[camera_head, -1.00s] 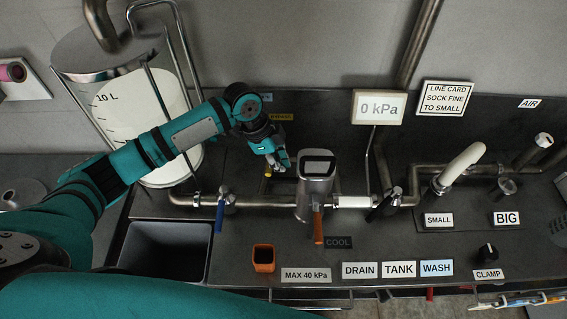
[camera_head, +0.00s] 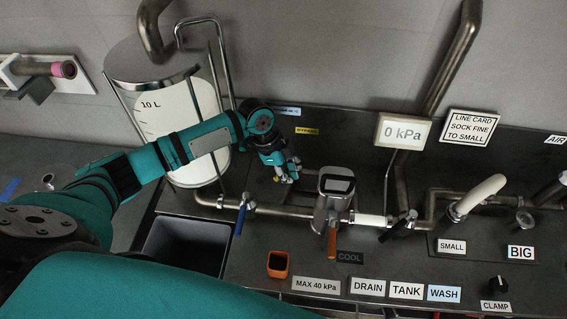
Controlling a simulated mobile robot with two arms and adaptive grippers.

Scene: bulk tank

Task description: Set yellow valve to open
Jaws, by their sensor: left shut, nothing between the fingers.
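The yellow valve (camera_head: 289,180) shows only as a small yellow bit low at my left gripper's fingers, on the bypass pipe behind the main line. Most of it is hidden by the gripper, so its handle angle cannot be told. My left gripper (camera_head: 291,171) is shut and empty, pointing down right at the yellow bit. Whether it touches the valve is unclear. A yellow bypass label (camera_head: 307,131) is on the back panel above. My right gripper is not in view.
A blue-handled valve (camera_head: 240,217), a meter with an orange handle (camera_head: 332,243) and a black-handled valve (camera_head: 397,229) sit along the main pipe. The clear tank (camera_head: 170,115) stands behind my left arm.

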